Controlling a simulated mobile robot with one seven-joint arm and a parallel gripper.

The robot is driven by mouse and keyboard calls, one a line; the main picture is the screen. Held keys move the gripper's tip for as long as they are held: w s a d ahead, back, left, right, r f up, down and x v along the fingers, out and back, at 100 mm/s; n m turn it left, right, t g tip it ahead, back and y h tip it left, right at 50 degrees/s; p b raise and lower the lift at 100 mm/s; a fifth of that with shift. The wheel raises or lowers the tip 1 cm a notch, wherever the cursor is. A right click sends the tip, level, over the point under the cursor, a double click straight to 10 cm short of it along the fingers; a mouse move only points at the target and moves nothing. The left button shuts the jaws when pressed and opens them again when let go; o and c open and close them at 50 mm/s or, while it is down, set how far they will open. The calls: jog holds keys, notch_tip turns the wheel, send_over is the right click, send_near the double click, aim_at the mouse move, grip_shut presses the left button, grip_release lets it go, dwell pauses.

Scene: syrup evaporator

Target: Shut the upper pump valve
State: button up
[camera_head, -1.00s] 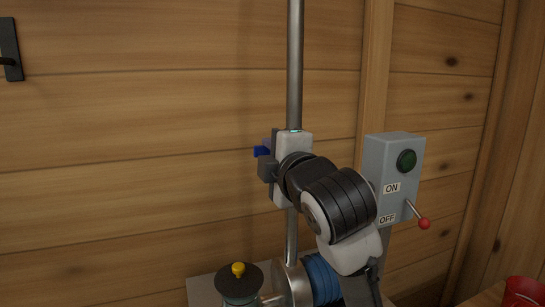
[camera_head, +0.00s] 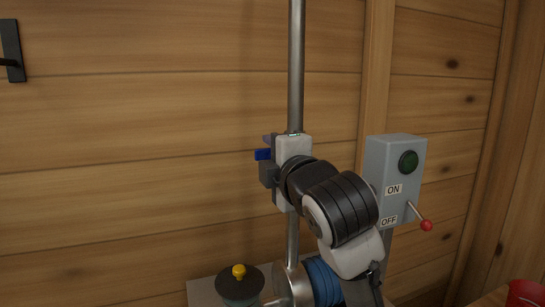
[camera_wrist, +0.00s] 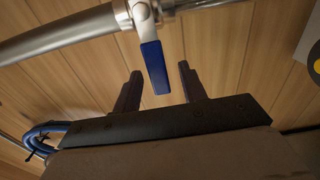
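The upper pump valve's blue lever handle (camera_head: 262,154) shows at the left side of my gripper in the head view, beside the vertical metal pipe (camera_head: 295,70). In the wrist view the blue handle (camera_wrist: 155,66) hangs from a silver valve fitting (camera_wrist: 142,14) on the pipe (camera_wrist: 70,35). My gripper (camera_wrist: 160,72) is open, with one dark finger on each side of the handle's free end. Gaps show on both sides, so neither finger appears to touch it. In the head view my gripper (camera_head: 268,163) and wrist hide the valve body.
A grey switch box (camera_head: 393,165) with a green button and a red-tipped lever (camera_head: 425,225) stands to the right of my arm. Below are a pump with a yellow knob (camera_head: 239,271) and blue hose coils (camera_head: 322,282). A wooden wall is behind.

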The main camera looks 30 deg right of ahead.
jog(key=b+v, duration=0.1)
jog(key=v, duration=1.3)
jog(key=shift+b, duration=0.3)
jog(key=shift+w+a, duration=0.1)
